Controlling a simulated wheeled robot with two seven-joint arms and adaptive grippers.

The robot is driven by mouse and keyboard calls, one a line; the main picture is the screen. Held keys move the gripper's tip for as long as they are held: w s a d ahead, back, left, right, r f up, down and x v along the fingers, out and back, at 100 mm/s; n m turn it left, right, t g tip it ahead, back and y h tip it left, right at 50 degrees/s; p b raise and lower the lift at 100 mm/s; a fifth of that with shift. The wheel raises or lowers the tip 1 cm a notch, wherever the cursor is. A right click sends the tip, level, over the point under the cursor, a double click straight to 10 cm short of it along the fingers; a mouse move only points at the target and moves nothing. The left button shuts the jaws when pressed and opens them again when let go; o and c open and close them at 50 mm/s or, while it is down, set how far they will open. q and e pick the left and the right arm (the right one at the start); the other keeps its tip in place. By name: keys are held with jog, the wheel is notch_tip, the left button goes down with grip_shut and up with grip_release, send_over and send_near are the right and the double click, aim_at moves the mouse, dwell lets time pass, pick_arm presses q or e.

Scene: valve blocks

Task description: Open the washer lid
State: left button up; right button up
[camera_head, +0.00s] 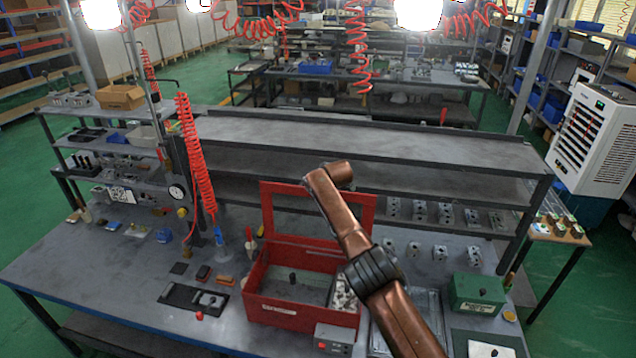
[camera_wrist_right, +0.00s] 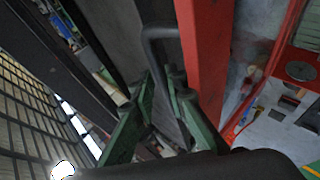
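The red washer box (camera_head: 290,315) stands on the workbench, and its framed red lid (camera_head: 315,190) stands up at its back edge. My right arm crosses in front of the lid's right side in the head view and hides part of it; its gripper is not seen there. In the right wrist view, the green fingers of my right gripper (camera_wrist_right: 163,82) are on either side of a bent grey handle (camera_wrist_right: 160,32) beside a red bar of the lid (camera_wrist_right: 207,50). Whether they press on the handle is unclear. My left gripper is in neither view.
A green box (camera_head: 477,293) stands to the right of the washer. Several metal valve blocks (camera_head: 440,252) stand behind it. A red coiled hose (camera_head: 196,150) hangs left of the washer. A black tray (camera_head: 192,298) and small parts lie to the left.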

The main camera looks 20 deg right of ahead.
jog(key=shift+d+f, duration=0.1)
jog(key=shift+d, duration=0.25)
jog(key=shift+a, duration=0.2)
jog(key=shift+s+a, duration=0.25)
jog(key=v, duration=1.1)
jog(key=shift+s+r, duration=0.15)
jog(key=shift+r, duration=0.05)
